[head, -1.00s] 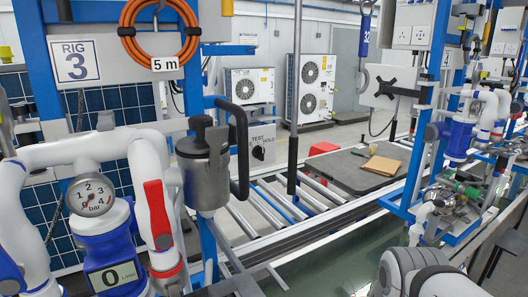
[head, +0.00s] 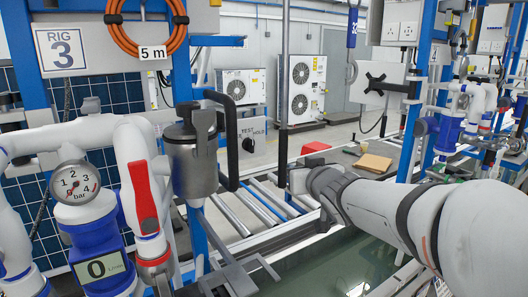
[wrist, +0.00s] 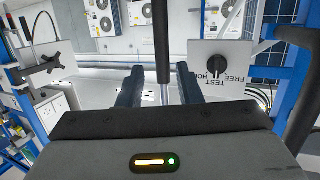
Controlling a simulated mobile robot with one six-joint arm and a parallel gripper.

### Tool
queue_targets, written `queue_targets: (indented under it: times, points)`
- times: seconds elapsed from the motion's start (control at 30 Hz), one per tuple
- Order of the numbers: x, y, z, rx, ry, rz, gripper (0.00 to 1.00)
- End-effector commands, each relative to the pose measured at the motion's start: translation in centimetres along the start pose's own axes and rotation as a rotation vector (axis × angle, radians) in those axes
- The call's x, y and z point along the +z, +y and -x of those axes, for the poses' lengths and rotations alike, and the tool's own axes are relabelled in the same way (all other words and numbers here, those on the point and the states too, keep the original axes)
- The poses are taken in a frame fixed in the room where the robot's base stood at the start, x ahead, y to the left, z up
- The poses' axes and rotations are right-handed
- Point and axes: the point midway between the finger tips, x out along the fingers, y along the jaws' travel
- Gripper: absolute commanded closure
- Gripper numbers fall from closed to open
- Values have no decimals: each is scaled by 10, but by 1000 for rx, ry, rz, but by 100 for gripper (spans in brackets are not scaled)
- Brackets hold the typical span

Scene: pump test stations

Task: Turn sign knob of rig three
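The rig three sign (head: 259,128) is a pale plate with a black knob (head: 248,145) and the word TEST, behind the rig's black handle in the head view. In the wrist view the plate (wrist: 234,55) appears upside down at the right, with its black knob (wrist: 212,68) and words including TEST and FREE. My gripper (wrist: 160,82) is open and empty, its two dark fingers apart. The knob lies beyond and to the right of the fingers, not touching them. In the head view my arm reaches in from the right; its fingers cannot be made out.
A roller conveyor (head: 240,212) lies below.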

Motion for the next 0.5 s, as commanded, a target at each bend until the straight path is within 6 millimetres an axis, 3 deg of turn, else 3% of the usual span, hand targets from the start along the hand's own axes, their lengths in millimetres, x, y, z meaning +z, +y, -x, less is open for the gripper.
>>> queue_targets:
  times: [0.03, 0.2, 0.37, 0.5]
  points:
    - [-7, -15, -12, -74, 50, 9, 68]
    - [-29, -53, -26, -267, 161, 8, 68]
    - [-36, -68, -33, -336, 190, 8, 68]
    - [-40, -75, -50, -341, 191, 5, 68]
